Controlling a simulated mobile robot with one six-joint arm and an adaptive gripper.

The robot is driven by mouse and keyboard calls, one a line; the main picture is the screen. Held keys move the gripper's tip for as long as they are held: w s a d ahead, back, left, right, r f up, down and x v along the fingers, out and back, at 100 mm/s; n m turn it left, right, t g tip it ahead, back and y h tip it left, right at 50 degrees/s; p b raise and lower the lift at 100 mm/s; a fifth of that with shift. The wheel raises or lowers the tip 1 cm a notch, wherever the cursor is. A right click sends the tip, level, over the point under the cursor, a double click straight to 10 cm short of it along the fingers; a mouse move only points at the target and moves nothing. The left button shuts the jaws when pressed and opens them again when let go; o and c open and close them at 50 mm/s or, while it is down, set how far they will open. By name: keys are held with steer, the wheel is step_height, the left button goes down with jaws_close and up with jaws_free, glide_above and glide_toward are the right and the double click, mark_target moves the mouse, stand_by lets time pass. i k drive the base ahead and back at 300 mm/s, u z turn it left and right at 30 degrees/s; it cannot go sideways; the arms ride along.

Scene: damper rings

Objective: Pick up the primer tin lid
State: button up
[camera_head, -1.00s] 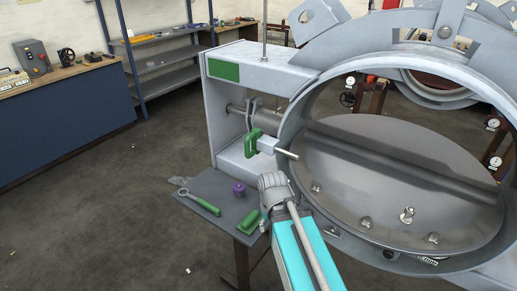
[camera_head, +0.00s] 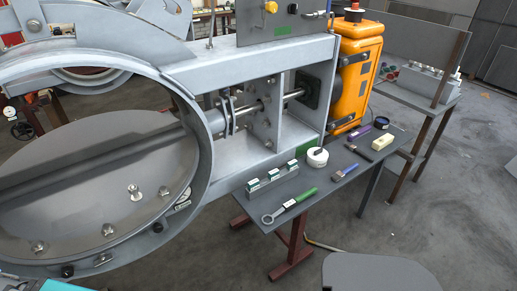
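A small white round tin (camera_head: 317,157) stands on the dark side table (camera_head: 262,218), near its back edge. It has a small dark mark at its top. A dark round object with a bluish rim (camera_head: 382,123) lies at the far right of the same table. I cannot tell at this size whether either one is the primer tin lid or carries it. My gripper is out of view; only a cyan piece of my arm shows at the bottom left corner.
The damper ring (camera_head: 205,150) stands left, an orange actuator (camera_head: 355,75) behind.

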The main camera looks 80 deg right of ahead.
mark_target(316, 153)
steer(key=u, duration=0.1)
steer(key=k, duration=0.95)
steer(key=z, duration=4.05)
